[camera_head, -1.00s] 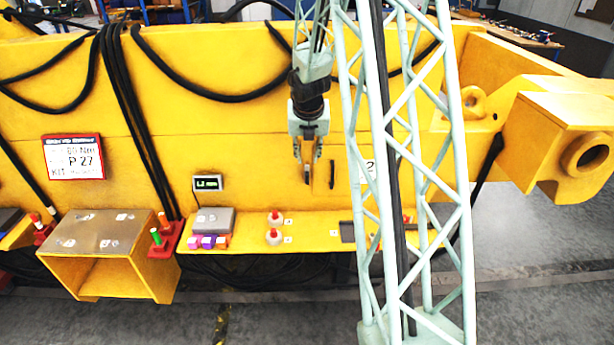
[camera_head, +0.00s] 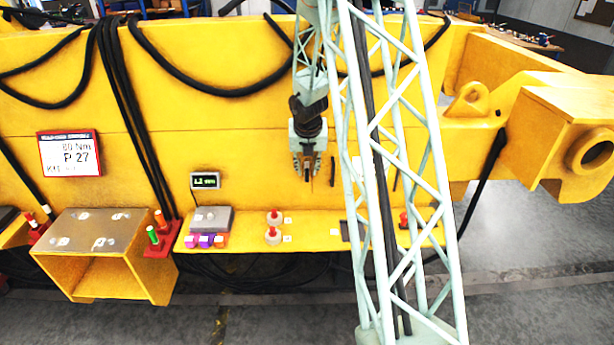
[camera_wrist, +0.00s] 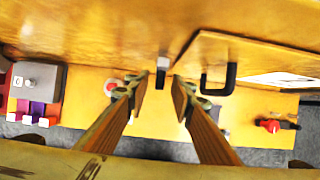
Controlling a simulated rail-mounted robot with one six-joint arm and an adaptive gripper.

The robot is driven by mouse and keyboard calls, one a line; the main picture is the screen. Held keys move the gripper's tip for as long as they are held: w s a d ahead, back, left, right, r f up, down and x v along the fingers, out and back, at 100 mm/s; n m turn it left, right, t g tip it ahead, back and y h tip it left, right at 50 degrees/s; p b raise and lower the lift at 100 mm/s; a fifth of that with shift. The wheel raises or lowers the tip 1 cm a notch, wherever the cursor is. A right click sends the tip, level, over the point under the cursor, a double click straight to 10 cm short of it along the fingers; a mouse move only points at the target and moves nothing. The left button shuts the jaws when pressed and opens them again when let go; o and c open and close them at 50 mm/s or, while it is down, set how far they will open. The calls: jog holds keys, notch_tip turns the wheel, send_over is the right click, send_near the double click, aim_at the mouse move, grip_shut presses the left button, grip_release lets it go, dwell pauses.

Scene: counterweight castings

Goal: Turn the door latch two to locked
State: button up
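My gripper (camera_head: 308,176) points at the yellow wall of the big beam, left of the black door handle (camera_head: 332,171). In the wrist view my gripper (camera_wrist: 158,84) is open, with a finger on each side and nothing held. A small latch (camera_wrist: 162,71), pale with a dark lower end, stands just past the fingertips, roughly between them. It sits beside the left edge of a yellow door panel (camera_wrist: 225,55) that bears the black handle (camera_wrist: 218,79). The latch appears apart from both fingers. In the head view my gripper hides it. I cannot read its locked or unlocked mark.
Below is a yellow shelf (camera_head: 315,240) with red-topped knobs (camera_head: 273,235), a grey box (camera_head: 212,219) and coloured blocks (camera_head: 206,241). A small display (camera_head: 205,180) hangs on the wall to the left. My pale lattice column covers part of the right side.

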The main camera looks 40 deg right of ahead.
jog(key=shift+b+x, duration=0.45)
jog(key=shift+x, duration=0.85)
jog(key=shift+c, duration=0.6)
jog(key=c, duration=0.6)
